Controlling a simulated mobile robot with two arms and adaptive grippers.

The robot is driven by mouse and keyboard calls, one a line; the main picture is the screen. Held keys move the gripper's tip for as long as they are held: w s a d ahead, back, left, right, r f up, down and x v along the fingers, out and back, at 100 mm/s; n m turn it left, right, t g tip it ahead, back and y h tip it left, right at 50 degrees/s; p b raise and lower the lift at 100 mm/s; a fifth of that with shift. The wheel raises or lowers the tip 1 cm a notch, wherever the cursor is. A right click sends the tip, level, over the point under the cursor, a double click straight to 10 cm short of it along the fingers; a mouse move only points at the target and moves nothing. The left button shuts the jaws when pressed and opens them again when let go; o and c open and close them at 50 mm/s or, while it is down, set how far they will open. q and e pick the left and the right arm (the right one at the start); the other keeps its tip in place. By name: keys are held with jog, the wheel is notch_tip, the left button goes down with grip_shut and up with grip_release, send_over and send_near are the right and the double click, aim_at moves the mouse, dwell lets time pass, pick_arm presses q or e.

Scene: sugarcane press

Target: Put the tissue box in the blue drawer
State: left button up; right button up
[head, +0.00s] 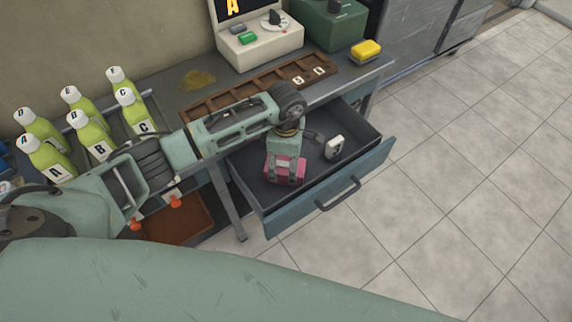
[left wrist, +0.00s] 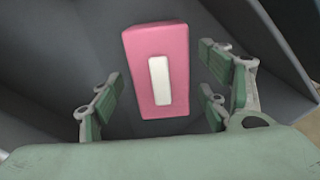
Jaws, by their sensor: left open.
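The blue drawer (head: 370,172) is pulled out from under the workbench, its dark inside facing up. The pink tissue box (head: 284,170), with a white strip on its top, is inside the drawer toward the left. My left gripper (head: 285,178) reaches down into the drawer over the box. In the left wrist view the tissue box (left wrist: 156,70) lies between the spread fingers of my left gripper (left wrist: 160,100), with gaps on both sides. The fingers are open. My right gripper is not in view.
A wooden tray (head: 235,98) and a yellow sponge-like item (head: 366,50) are on the bench. Several green bottles (head: 95,143) stand at left. The tiled floor at right is clear.

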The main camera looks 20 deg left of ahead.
aim_at(286, 165)
pick_arm(q)
notch_tip(286, 165, up, 10)
jog(key=b, duration=0.1)
dwell(1.4)
